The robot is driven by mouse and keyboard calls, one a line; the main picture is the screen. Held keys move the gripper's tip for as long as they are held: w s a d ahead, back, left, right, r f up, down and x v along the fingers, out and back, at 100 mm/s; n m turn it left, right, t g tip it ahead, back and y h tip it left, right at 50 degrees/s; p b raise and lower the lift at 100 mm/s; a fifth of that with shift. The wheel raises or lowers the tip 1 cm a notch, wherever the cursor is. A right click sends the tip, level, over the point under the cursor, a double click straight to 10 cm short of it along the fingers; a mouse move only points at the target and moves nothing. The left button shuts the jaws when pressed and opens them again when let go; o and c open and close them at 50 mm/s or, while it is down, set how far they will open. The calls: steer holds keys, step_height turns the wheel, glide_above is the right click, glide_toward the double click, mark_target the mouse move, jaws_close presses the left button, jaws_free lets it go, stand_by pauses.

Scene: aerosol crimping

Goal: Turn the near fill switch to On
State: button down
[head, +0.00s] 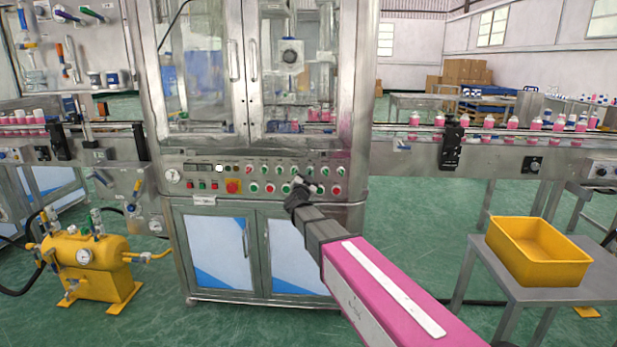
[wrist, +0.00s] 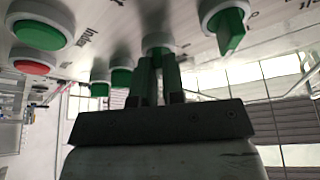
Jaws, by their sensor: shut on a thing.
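The control panel (head: 215,172) is on the front of the steel crimping machine, with rows of green and red switches and buttons. My gripper (head: 299,183) reaches the panel's right half, covering part of the lower row. In the wrist view, my gripper (wrist: 160,78) has its fingers closed around the handle of a green rotary switch (wrist: 158,42) with a white collar. The fingers hide much of this handle, and its label cannot be read. Another green switch (wrist: 230,35) stands to the right, its handle clear of my gripper.
A large green button (wrist: 40,25) and a red one (wrist: 33,67) are at left in the wrist view. The machine's glass doors (head: 245,70) are above the panel. A yellow bin (head: 540,250) on a stand is at right, and a yellow tank (head: 88,262) at left.

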steer(key=c, duration=1.2)
jaws_free()
steer(key=v, duration=1.1)
steer(key=shift+w, duration=0.1)
